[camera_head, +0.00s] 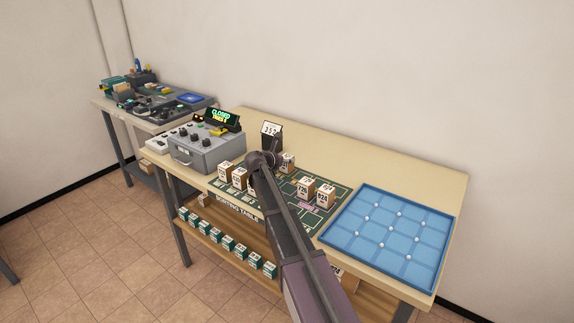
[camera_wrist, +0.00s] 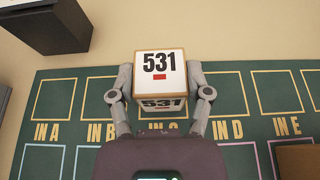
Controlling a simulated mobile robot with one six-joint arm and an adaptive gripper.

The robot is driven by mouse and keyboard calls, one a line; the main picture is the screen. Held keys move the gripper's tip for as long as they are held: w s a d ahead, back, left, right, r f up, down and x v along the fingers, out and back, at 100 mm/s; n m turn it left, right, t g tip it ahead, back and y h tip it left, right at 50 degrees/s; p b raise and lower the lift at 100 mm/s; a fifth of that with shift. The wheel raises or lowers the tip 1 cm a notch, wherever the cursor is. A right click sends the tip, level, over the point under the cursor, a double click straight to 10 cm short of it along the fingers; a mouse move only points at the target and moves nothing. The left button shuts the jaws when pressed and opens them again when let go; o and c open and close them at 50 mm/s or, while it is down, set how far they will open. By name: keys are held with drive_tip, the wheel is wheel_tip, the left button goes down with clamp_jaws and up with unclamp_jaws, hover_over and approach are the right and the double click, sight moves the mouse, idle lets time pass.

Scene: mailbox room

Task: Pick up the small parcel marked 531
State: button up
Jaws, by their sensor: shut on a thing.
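The small parcel marked 531 (camera_wrist: 160,62) is a brown box with a white top, black digits and a small red bar. In the wrist view it sits between my two fingers, upright, over the square labelled IN C on the green mat. My gripper (camera_wrist: 160,82) is shut on it, one finger against each side. I cannot tell whether the parcel touches the mat. In the head view my arm reaches over the table and partly hides my gripper (camera_head: 266,160); a small box (camera_head: 288,162) shows just right of it, its number unreadable.
The green mat (camera_wrist: 235,105) has empty IN D and IN E squares. Other parcels stand left and right (camera_head: 306,187) of my arm. A dark number stand (camera_head: 272,134) is behind, a grey control box (camera_head: 208,152) left, a blue gridded tray (camera_head: 380,247) right.

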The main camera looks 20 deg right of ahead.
sight(286, 157)
drive_tip(key=shift+r, duration=0.15)
wheel_tip(286, 157, up, 10)
drive_tip(key=p, duration=1)
